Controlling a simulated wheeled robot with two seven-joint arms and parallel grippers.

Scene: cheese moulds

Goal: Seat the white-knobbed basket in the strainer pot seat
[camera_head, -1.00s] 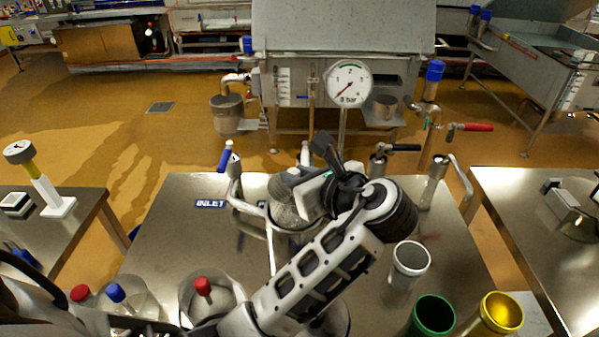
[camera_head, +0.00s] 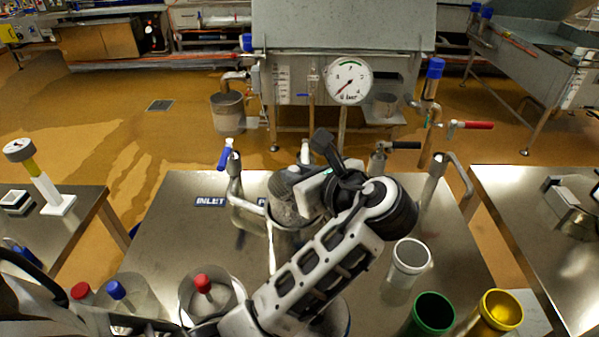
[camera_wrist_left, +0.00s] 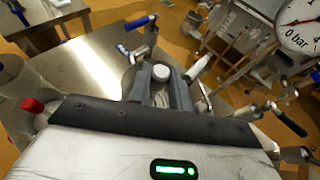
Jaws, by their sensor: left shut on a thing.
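The white-knobbed basket (camera_head: 285,194) is a grey mesh cylinder near the middle of the steel table. My left gripper (camera_head: 312,186) is shut on its knob. In the left wrist view the white knob (camera_wrist_left: 162,73) sits between the two fingers of the gripper (camera_wrist_left: 160,88). The strainer pot (camera_head: 284,240) stands directly below the basket, between the pipes. My arm and the basket hide much of its mouth, so I cannot tell whether the basket's lower end is inside it. My right gripper is not in view.
White (camera_head: 409,258), green (camera_head: 432,314) and yellow (camera_head: 500,312) cups are at the front right. A valve pipe with a blue handle (camera_head: 226,155) and a pressure gauge (camera_head: 348,81) rise near the pot.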

